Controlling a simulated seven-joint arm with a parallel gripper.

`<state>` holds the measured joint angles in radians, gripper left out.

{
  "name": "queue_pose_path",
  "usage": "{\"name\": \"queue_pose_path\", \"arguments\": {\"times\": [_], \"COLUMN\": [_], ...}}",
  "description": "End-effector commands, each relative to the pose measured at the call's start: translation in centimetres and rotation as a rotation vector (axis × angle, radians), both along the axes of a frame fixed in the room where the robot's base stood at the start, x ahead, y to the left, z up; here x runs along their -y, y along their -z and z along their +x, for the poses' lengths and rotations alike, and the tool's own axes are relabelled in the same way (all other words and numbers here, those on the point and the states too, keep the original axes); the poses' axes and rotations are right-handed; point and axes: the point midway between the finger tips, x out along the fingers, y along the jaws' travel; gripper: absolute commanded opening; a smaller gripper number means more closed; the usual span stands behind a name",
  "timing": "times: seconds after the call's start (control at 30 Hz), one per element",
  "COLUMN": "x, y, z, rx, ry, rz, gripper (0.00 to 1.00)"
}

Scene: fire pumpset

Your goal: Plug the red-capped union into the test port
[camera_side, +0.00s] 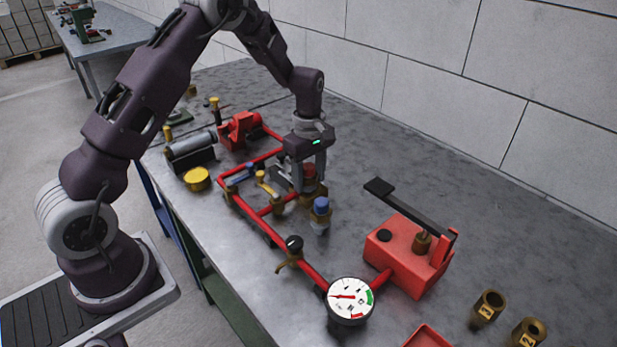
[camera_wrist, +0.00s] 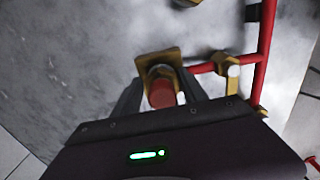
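The red-capped union (camera_wrist: 161,94) stands upright between my gripper's fingers in the wrist view. Its red cap (camera_side: 309,170) also shows under my gripper in the side view. My gripper (camera_wrist: 161,78) appears open, with a finger on each side of the cap and a narrow gap beside it. In the side view my gripper (camera_side: 309,182) reaches straight down around the cap. Below the cap is a brass square fitting (camera_wrist: 143,62) joined to a red branch pipe; it looks like the test port. How deep the union sits in it is hidden.
Red pipes (camera_side: 310,275) run along the bench to a gauge (camera_side: 350,298). A red hand pump (camera_side: 405,250) with a black lever stands right. Brass fittings (camera_side: 487,308) stand at front right.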

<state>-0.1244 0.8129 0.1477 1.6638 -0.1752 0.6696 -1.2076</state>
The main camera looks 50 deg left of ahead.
Motion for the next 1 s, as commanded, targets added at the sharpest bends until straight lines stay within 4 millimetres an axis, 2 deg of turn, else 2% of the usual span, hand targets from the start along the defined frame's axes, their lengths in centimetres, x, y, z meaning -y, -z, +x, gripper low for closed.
{"name": "queue_pose_path", "arguments": {"times": [0.43,0.8,1.0], "x": [0.0,0.0,0.0], "y": [0.1,-6.4,-7.1], "z": [-0.5,-0.1,-0.1], "rx": [-0.017,-0.004,-0.004], "ry": [0.001,0.001,0.0], "rz": [-0.002,0.0,0.0], "gripper": [0.63,0.63,0.63]}}
